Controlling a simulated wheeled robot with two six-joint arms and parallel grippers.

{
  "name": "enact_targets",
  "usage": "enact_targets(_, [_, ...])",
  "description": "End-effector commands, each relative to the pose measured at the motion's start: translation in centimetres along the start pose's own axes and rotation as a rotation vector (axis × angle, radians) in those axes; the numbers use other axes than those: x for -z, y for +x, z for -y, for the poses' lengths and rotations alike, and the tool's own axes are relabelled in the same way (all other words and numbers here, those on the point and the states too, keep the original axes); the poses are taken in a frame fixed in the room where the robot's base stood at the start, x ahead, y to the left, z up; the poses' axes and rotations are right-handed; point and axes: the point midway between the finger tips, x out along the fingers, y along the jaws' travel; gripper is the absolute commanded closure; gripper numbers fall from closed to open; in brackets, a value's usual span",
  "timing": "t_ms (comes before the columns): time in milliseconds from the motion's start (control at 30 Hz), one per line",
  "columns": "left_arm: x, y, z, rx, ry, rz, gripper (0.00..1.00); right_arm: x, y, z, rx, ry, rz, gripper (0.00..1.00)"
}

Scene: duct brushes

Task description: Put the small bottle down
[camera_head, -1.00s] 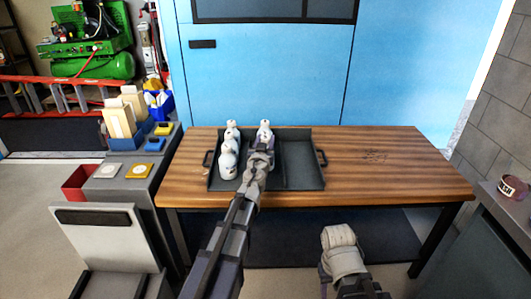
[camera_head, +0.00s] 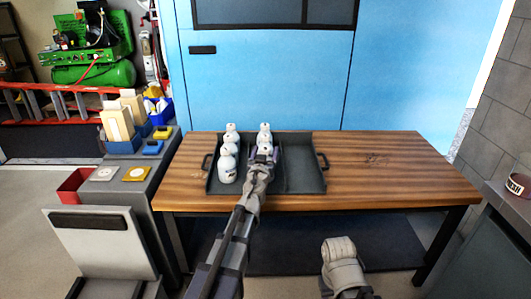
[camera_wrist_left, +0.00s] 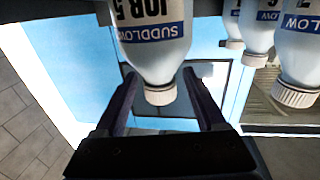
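A small white bottle with a blue label (camera_wrist_left: 155,35) stands in the right-hand row of the dark tray (camera_head: 308,182). In the left wrist view it appears upside down, its pale cap between my fingers. My left gripper (camera_head: 264,155) is at this bottle, with dark fingers spread on either side of it. In the left wrist view the gripper (camera_wrist_left: 160,75) has clear gaps beside the cap. The fingertips lie close to the bottle's sides, and contact there is hard to judge. My right arm shows at the bottom of the head view, but its fingers do not show.
Several similar white bottles stand in the tray's left row (camera_head: 227,168). Another bottle (camera_head: 265,130) stands behind the one at my gripper. The tray's right half is empty. The wooden table (camera_head: 400,175) is clear to the right. A blue cabinet (camera_head: 270,85) is behind it.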

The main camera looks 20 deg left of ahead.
Motion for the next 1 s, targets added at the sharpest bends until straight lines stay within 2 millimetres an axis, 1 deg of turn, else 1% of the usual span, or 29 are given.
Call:
enact_targets(233, [0.0, 0.0, 0.0, 0.0, 0.0, 0.0, 0.26, 0.0, 0.0, 0.0, 0.0, 0.0, 0.0, 0.5])
enact_targets(367, [0.4, 0.0, 0.0, 0.0, 0.0, 0.0, 0.26, 0.0, -0.4, -0.1, 0.0, 0.001, 0.0, 0.5])
enact_targets(467, [0.3, -0.9, 0.0, 0.0, 0.0, 0.0, 0.26, 0.0, -0.3, 0.0, 0.0, 0.001, 0.0, 0.5])
enact_targets(567, [0.3, -2.3, 0.0, 0.0, 0.0, 0.0, 0.26, 0.0, -0.3, 0.0, 0.0, 0.001, 0.0, 0.5])
enact_targets(667, [0.3, -4.1, 0.0, -0.001, 0.0, 0.0, 0.26, 0.0, -0.3, 0.0, 0.0, 0.001, 0.0, 0.5])
enact_targets(900, [0.3, -9.2, 0.0, -0.001, 0.0, 0.0, 0.26, 0.0, -0.3, 0.0, 0.0, 0.001, 0.0, 0.5])
enact_targets(1000, [0.3, -10.9, 0.0, 0.0, 0.0, 0.0, 0.26, 0.0, -0.3, 0.0, 0.0, 0.001, 0.0, 0.5])
